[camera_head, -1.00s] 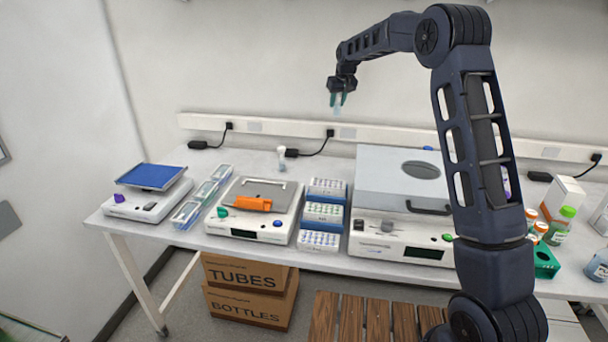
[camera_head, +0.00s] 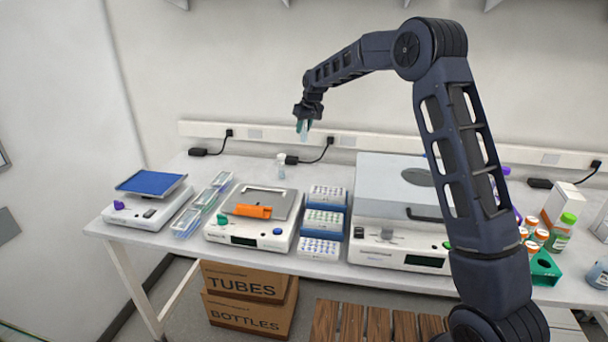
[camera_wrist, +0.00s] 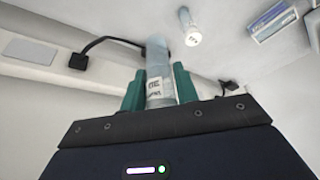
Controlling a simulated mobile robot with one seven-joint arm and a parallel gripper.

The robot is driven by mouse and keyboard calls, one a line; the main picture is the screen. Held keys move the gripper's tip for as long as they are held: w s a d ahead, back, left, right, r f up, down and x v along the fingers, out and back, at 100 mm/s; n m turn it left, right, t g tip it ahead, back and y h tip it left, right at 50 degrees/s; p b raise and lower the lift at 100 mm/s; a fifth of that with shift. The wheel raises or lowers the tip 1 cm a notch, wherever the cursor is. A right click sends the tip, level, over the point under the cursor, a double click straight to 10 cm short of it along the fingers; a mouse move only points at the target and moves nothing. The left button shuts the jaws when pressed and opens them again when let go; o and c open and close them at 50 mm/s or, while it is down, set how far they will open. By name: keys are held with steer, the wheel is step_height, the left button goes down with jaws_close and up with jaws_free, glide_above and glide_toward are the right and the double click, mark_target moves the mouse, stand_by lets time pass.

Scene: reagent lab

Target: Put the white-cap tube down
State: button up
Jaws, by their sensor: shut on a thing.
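My gripper (camera_head: 303,124) is high above the back of the bench, left of centre in the head view. Its green fingers are shut on a clear tube (camera_wrist: 156,62) with a white printed label, seen close up in the wrist view. The held tube's cap cannot be made out. In the head view the held tube is small, hanging well above the bench top (camera_head: 330,172). A second small tube (camera_head: 281,167) with a pale top stands upright on the bench behind the orange-topped device; it also shows in the wrist view (camera_wrist: 189,29), apart from the held tube.
A device with an orange piece (camera_head: 252,211), tube racks (camera_head: 324,220) and a large grey-lidded machine (camera_head: 392,190) line the bench. A blue-topped device (camera_head: 151,184) stands at left. A power strip (camera_head: 255,133) and cables run along the wall. The bench's back strip has free room.

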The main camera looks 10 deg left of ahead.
step_height(320, 180, down, 18)
steer(key=shift+f, duration=0.1)
stand_by(0.5)
steer(key=shift+f, duration=0.15)
steer(key=o, duration=0.9)
steer(key=shift+o, duration=0.2)
